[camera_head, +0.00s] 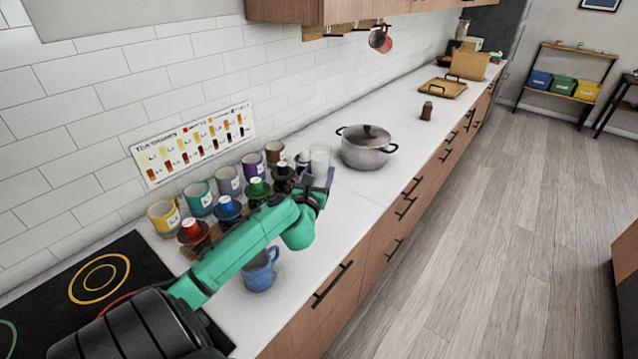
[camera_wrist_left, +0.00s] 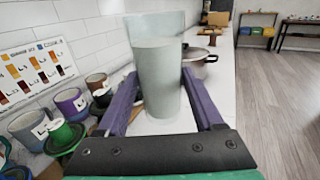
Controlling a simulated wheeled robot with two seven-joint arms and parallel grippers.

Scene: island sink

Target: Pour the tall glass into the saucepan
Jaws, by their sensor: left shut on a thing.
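The tall glass (camera_head: 320,158) is clear and upright, with pale, cloudy contents below its rim. My left gripper (camera_head: 322,178) is shut on it, and the purple fingers stand on both sides of it. In the left wrist view the glass (camera_wrist_left: 158,85) fills the middle between the fingers. I cannot tell whether its base touches the counter. The saucepan (camera_head: 366,157) is a grey metal pot with two dark handles, just beyond the glass. A lid with a dark knob (camera_head: 367,132) covers it. It is partly hidden behind the glass in the left wrist view (camera_wrist_left: 205,70). My right gripper is out of view.
A blue mug (camera_head: 259,271) stands near the front edge. A small brown shaker (camera_head: 426,111) and a wooden tray (camera_head: 443,88) are farther back. Counter (camera_head: 395,182) around the saucepan is clear.

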